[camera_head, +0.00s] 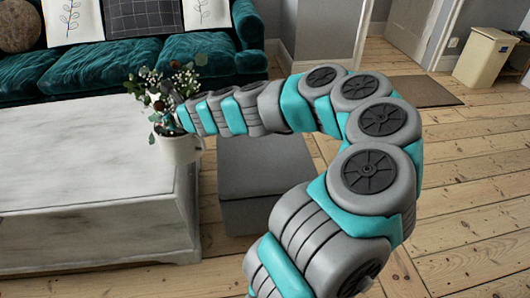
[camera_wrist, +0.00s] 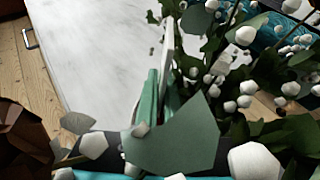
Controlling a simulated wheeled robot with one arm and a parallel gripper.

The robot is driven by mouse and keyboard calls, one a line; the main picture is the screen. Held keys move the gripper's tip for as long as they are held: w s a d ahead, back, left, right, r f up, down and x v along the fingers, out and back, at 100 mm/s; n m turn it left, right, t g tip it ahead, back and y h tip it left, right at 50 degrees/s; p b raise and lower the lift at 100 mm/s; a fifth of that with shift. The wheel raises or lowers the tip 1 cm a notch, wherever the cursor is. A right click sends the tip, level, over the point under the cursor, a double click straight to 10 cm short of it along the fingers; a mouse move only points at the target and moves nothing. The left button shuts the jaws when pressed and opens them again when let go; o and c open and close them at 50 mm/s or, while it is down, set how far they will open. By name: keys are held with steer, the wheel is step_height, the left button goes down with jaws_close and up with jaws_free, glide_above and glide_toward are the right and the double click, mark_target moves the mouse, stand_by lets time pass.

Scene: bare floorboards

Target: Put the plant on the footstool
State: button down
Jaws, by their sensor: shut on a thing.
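The plant (camera_head: 158,97) has green leaves and small white blooms in a white pot (camera_head: 178,149). In the head view the pot is at the right end of the white table, overlapping its edge; I cannot tell whether it rests on the table or is held above it. My gripper (camera_head: 178,118) reaches in among the leaves from the right and is shut on the plant. In the wrist view, leaves and white blooms (camera_wrist: 246,87) crowd around the gripper fingers (camera_wrist: 158,100). The grey footstool (camera_head: 262,175) stands on the floor right of the table, partly behind my arm.
The white table (camera_head: 80,190) fills the left. A teal sofa (camera_head: 120,70) with cushions stands behind it. A dark mat (camera_head: 425,91) and a beige bin (camera_head: 485,57) are at the back right. Bare floorboards (camera_head: 470,200) lie open on the right.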

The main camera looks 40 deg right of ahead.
steer(key=s+d+f+m+h+b, duration=0.1)
steer(key=s+d+f+b, duration=0.35)
steer(key=s+d, duration=0.6)
steer(key=s+d+f+b, duration=0.3)
steer(key=s+d+f, duration=0.3)
steer(key=d, duration=0.7)
steer(key=w+d+f, duration=0.2)
steer(key=w+d, duration=0.1)
steer(key=w, duration=0.3)
steer(key=w+d+f, duration=0.2)
steer(key=w+d, duration=0.1)
steer(key=w, duration=0.4)
steer(key=shift+w+d+b, duration=0.15)
steer(key=shift+w+b, duration=0.05)
steer(key=shift+b, duration=0.25)
steer(key=shift+f, duration=0.1)
steer(key=c, duration=1)
jaws_free()
steer(key=p+v, duration=0.1)
steer(key=v, duration=1.1)
steer(key=shift+s+f, duration=0.1)
steer(key=shift+f, duration=0.05)
